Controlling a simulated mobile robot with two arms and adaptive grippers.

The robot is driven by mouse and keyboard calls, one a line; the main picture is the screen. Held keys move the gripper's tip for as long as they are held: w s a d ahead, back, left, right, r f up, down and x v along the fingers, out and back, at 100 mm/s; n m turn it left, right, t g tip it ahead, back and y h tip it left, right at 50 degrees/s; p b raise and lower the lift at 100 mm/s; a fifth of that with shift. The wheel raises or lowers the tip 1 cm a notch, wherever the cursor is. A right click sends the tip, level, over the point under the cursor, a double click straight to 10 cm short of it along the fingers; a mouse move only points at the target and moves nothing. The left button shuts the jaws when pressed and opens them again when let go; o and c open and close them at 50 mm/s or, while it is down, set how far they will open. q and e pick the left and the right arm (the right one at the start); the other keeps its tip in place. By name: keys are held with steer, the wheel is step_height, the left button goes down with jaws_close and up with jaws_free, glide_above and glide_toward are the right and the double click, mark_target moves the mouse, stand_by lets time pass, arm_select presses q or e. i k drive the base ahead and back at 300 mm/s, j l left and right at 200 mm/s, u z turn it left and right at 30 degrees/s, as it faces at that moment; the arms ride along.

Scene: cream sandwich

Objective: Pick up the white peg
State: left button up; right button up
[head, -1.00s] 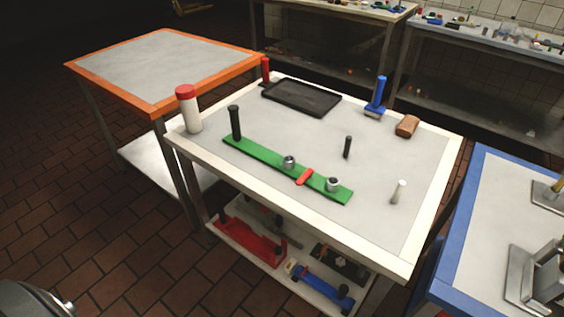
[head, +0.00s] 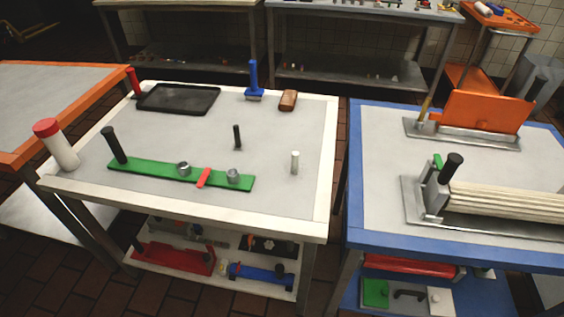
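The white peg (head: 295,162) is a small cylinder standing upright on the white-rimmed table (head: 322,190), towards its right side. A dark peg (head: 237,137) stands to its left and a little farther back. Neither of my grippers shows in the head view.
A green board (head: 150,171) with a black handle lies left of the pegs. A white bottle with a red cap (head: 60,146), a black tray (head: 180,98), a blue-handled tool (head: 253,82) and a brown block (head: 288,100) share the table. A blue-edged table (head: 345,200) stands right.

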mark_target(295, 156)
steer(key=k+j+u, duration=0.15)
steer(key=j, duration=0.25)
steer(key=k+j+u, duration=0.1)
steer(key=j, duration=0.3)
steer(key=k+j+u, duration=0.15)
steer(key=j, duration=0.25)
steer(key=k+j+u, duration=0.1)
steer(key=j, duration=0.35)
steer(key=k+l, duration=0.05)
steer(key=k, duration=0.05)
